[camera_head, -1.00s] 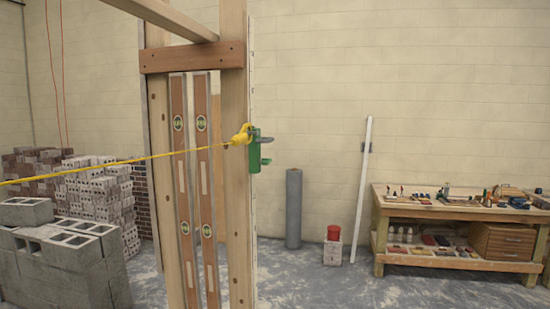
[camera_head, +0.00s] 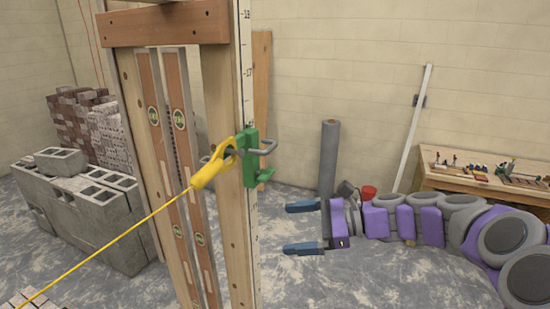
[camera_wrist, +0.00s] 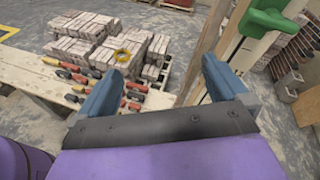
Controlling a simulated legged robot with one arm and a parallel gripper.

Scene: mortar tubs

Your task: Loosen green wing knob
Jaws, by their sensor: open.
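A green clamp body (camera_head: 250,158) sits on the marked edge of a wooden post, with a metal bar bent out to its right. The green wing knob (camera_head: 266,175) shows at its lower right. A yellow hook piece (camera_head: 213,170) with a taut yellow line is on the clamp's left. My gripper (camera_head: 296,228) is open and empty, to the right of and below the knob, its two blue fingers pointing left and apart from the clamp. In the wrist view, a green part (camera_wrist: 268,18) shows at the top right beyond the fingers (camera_wrist: 160,85); whether it is the knob I cannot tell.
Two long levels (camera_head: 180,125) stand against the wooden frame. Grey blocks (camera_head: 80,205) are stacked at the left. A grey roll (camera_head: 328,160) and a workbench (camera_head: 480,178) stand behind my arm. Floor is clear between the post and my gripper.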

